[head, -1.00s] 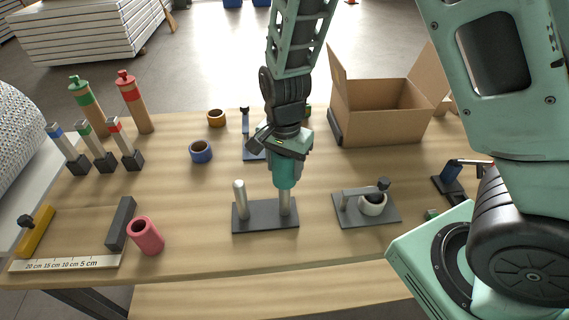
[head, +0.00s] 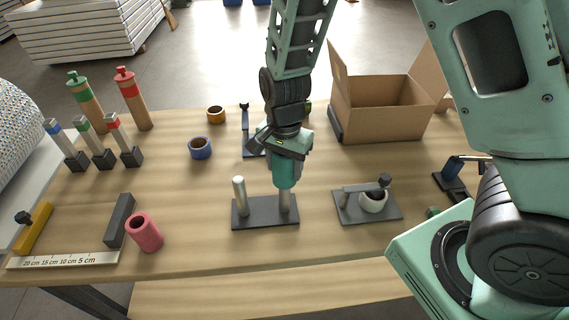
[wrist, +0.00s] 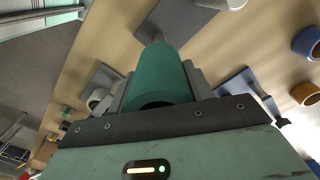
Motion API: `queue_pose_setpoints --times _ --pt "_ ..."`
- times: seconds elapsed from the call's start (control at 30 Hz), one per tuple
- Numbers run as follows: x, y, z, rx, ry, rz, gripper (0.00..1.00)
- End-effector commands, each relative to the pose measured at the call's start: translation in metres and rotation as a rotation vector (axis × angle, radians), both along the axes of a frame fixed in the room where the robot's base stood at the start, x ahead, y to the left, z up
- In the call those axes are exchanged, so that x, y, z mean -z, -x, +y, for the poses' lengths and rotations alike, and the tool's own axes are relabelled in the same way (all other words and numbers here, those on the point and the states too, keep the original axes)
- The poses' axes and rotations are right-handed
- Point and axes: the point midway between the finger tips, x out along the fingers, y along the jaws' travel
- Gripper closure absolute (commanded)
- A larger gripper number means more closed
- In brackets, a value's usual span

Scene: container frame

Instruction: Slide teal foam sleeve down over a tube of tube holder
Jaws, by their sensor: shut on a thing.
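The tube holder (head: 265,213) is a dark flat plate with two upright pale grey tubes. Its left tube (head: 240,194) stands bare. The teal foam sleeve (head: 285,172) is upright in my gripper (head: 287,158), above the holder's right tube (head: 285,201). The lower part of that tube shows below the sleeve; its top is hidden, so the sleeve looks to be around it or directly in front of it. In the wrist view the sleeve (wrist: 163,72) is clamped between the fingers, its far end over the dark plate (wrist: 165,22).
A pink sleeve (head: 145,233) stands at the front left. A blue ring (head: 200,148) and an orange ring (head: 216,115) lie behind. To the right are a clamp plate with a white ring (head: 373,201) and an open cardboard box (head: 380,105).

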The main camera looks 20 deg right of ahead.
Motion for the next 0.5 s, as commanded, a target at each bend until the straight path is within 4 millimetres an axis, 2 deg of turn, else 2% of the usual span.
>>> queue_pose_setpoints --times 0.5 --pt "0.0080 -0.0001 -0.0001 0.000 0.000 0.000 0.70"
